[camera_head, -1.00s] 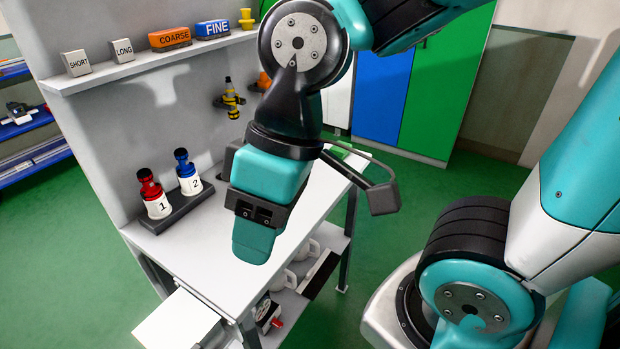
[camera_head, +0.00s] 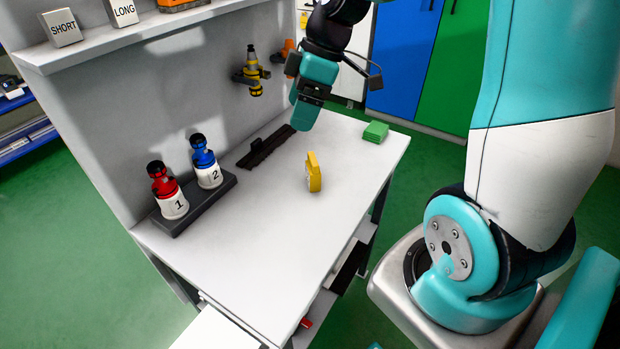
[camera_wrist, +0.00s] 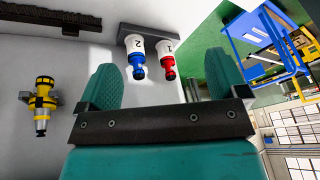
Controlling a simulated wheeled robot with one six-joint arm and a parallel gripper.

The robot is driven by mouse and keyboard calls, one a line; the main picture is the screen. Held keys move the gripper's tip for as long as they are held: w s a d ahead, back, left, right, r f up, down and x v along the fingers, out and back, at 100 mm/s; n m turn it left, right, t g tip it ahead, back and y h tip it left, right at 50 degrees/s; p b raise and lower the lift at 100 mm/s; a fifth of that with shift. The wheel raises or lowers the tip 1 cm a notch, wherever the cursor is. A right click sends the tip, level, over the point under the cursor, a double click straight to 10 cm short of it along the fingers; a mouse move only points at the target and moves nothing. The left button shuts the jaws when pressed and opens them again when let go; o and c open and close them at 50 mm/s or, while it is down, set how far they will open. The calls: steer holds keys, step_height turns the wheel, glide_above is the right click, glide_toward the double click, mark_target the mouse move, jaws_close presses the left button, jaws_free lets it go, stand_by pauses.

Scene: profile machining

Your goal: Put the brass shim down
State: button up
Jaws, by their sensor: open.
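A small yellow piece (camera_head: 314,172), which I take for the brass shim, stands on edge on the white bench top (camera_head: 290,235), right of the two numbered bottles. A pale patch shows on its left side. My gripper (camera_head: 304,118) is beyond it, above the back part of the bench, and clear of it. In the wrist view my gripper (camera_wrist: 161,68) has its two teal fingers spread wide with nothing between them. The yellow piece does not show in the wrist view.
Red bottle 1 (camera_head: 169,196) and blue bottle 2 (camera_head: 205,162) stand in a dark holder (camera_head: 192,208). A black rail (camera_head: 265,147) lies along the back panel. A green block (camera_head: 376,131) sits at the far right corner. A yellow-black tool (camera_head: 252,76) hangs on the panel.

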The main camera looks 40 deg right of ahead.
steer(key=n, duration=0.2)
glide_toward(315, 158)
steer(key=shift+t, duration=0.3)
steer(key=x, duration=0.4)
steer(key=p+x, duration=0.1)
steer(key=x, duration=0.2)
steer(key=shift+s+f, duration=0.1)
steer(key=shift+s, duration=0.15)
steer(key=shift+p+x, duration=0.95)
steer(key=shift+x, duration=1.95)
steer(key=shift+w, duration=0.1)
steer(key=c, duration=1.2)
steer(key=shift+a+r+b, duration=0.1)
steer(key=shift+r+b, duration=1)
steer(key=shift+r, duration=8.9)
